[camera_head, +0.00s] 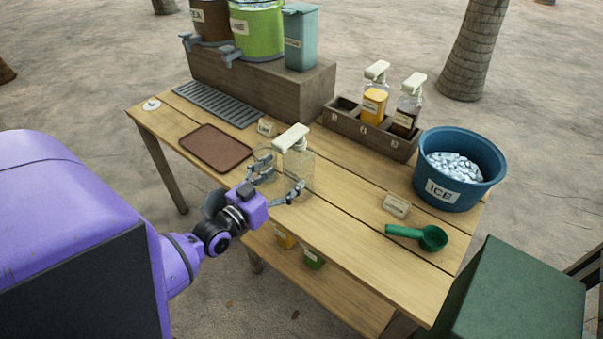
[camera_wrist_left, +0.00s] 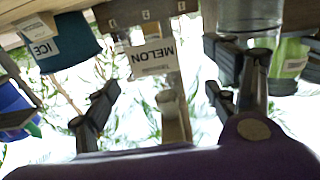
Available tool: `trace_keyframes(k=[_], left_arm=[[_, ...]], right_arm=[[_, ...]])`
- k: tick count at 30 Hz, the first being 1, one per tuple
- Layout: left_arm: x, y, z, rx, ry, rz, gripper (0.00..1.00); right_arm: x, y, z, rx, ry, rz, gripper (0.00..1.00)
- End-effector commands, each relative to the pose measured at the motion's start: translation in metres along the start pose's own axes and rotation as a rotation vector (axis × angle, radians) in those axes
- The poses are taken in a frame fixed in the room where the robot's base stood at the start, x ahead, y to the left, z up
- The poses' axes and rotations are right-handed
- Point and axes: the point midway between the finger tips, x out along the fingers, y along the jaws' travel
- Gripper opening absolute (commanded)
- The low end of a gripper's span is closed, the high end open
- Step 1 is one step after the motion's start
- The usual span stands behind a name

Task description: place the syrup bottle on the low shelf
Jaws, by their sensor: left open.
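A clear pump bottle (camera_head: 299,168) with a white pump head stands on the wooden table, and my left gripper (camera_head: 280,180) is at it. The gripper's fingers are open and spread on either side of the bottle; I cannot tell whether they touch it. In the left wrist view, turned upside down, a label reading MELON (camera_wrist_left: 152,60) shows between the open fingers (camera_wrist_left: 163,92). My right gripper is not in view.
A bottle rack (camera_head: 347,130) holds a yellow and a dark bottle; its left slot looks empty. A blue ice bucket (camera_head: 428,180), green scoop (camera_head: 432,238) and small sign (camera_head: 397,206) stand right. A brown tray (camera_head: 215,147) lies left; drink dispensers (camera_head: 258,30) are behind.

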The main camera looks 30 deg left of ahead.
Motion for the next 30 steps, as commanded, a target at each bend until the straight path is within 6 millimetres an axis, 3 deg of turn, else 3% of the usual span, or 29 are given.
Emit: trace_keyframes(k=[12,22,30], left_arm=[[0.058,0.004,-0.005,0.000,0.001,0.002,0.79],[0.066,0.004,-0.003,-0.001,-0.002,0.001,0.79],[0.066,0.004,-0.003,-0.001,-0.002,0.002,0.46]], right_arm=[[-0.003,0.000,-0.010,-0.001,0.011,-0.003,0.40],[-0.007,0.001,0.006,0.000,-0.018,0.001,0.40],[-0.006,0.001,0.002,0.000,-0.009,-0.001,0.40]])
